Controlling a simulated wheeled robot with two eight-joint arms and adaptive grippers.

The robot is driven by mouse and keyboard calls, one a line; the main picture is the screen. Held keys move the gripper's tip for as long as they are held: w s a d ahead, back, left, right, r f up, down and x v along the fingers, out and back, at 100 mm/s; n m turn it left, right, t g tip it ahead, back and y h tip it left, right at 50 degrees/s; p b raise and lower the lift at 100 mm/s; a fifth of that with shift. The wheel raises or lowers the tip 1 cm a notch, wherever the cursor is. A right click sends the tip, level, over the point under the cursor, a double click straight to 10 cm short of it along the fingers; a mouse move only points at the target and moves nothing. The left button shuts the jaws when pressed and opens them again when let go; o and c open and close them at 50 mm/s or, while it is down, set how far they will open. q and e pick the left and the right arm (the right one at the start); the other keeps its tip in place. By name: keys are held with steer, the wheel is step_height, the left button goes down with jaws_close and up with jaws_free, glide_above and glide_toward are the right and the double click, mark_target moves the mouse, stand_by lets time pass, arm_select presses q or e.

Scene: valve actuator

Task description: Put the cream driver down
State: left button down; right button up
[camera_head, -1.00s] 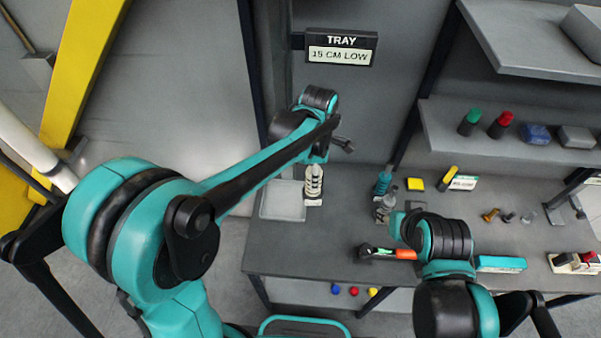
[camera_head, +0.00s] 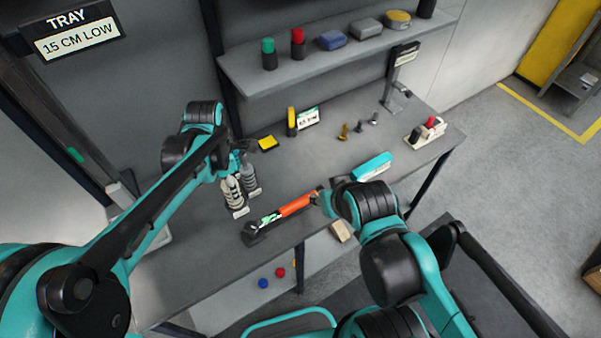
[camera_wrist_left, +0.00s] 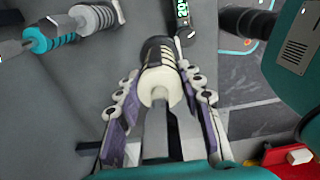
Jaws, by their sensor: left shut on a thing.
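The cream driver (camera_wrist_left: 158,88) has a dark upper part and stands between the fingers of my left gripper (camera_wrist_left: 162,125) in the left wrist view. These fingers are shut on it from both sides. In the head view my left gripper (camera_head: 232,168) is over the bench, with the cream driver (camera_head: 232,191) below it. Whether the driver's lower end touches the bench is unclear.
A tool with a green display (camera_head: 270,218) lies along the bench front, in line with the orange handle. A teal box (camera_head: 372,166) is at right. A shelf (camera_head: 330,60) hangs above.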

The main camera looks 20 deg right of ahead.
arm_select(q)
steer(key=shift+a+f, duration=0.1)
steer(key=shift+a, duration=0.15)
steer(key=w+a+f+b, duration=0.2)
steer(key=w+a+f, duration=0.2)
steer(key=a+f, duration=0.6)
steer(key=shift+w+a+f+b, duration=0.2)
steer(key=shift+w+f+b, duration=0.1)
steer(key=shift+f+b, duration=0.1)
steer(key=shift+f, duration=0.15)
steer(key=c, duration=1.1)
jaws_free()
steer(key=shift+o, duration=0.6)
